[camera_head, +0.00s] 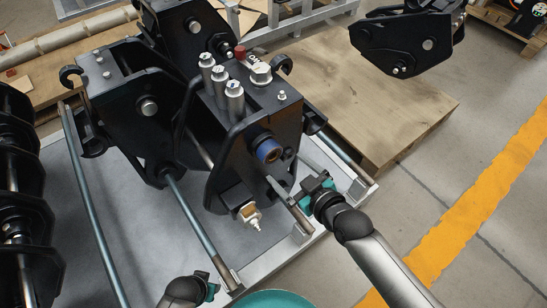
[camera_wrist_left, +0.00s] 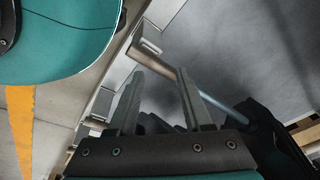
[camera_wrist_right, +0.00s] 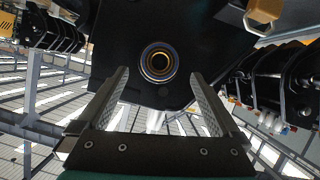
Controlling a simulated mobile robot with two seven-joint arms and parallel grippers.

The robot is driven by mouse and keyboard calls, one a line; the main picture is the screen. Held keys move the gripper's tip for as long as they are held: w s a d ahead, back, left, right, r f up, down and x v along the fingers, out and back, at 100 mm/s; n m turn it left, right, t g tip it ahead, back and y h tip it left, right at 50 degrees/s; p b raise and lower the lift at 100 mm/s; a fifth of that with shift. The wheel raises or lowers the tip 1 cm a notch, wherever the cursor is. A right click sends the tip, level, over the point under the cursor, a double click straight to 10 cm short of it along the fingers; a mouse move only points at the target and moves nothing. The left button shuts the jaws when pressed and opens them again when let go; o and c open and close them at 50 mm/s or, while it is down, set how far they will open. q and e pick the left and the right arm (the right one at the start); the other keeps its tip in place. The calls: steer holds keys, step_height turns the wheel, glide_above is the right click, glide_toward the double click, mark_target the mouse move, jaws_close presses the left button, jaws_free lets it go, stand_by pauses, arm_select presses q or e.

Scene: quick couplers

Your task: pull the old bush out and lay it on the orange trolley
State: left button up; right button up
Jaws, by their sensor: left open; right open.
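The old bush appears as a dark-blue ringed round end (camera_head: 268,149) in the side of the black coupler (camera_head: 232,150). In the right wrist view the bush (camera_wrist_right: 158,62) shows face-on as a ring with a dark bore, in the coupler's black plate. My right gripper (camera_head: 301,188) is open and empty. It is in front of the bush and apart from it, with the bush ahead between its fingers. My left gripper (camera_head: 208,279) is low in the head view; in the left wrist view (camera_wrist_left: 158,92) it is open and empty. No orange trolley is visible.
Several black couplers stand on a grey pallet with steel bars (camera_head: 202,232). Three silver cylinders (camera_head: 220,85) stand on the coupler's top. A brass fitting (camera_head: 249,214) juts from its lower front. A wooden board (camera_head: 370,110) lies behind.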

mark_target(273, 159)
arm_select(q)
steer(key=w+d+r+b, duration=0.2)
steer(key=w+r+b, duration=0.1)
steer(key=r, duration=0.4)
steer(key=shift+w+t+b, duration=0.3)
steer(key=shift+w, duration=0.1)
arm_select(e)
steer(key=shift+x, duration=4.05)
steer(key=shift+c, duration=0.2)
steer(key=c, duration=1.4)
steer(key=o, duration=1.1)
steer(key=shift+c, duration=0.2)
steer(key=c, duration=1)
arm_select(q)
steer(key=shift+r+p, duration=1.05)
steer(key=shift+p, duration=0.05)
arm_select(e)
steer(key=shift+s+d+r, duration=0.1)
steer(key=shift+s+d, duration=0.55)
steer(key=shift+s, duration=0.25)
steer(key=shift+s+d, duration=0.7)
steer(key=shift+s, duration=0.2)
steer(key=shift+c, duration=0.2)
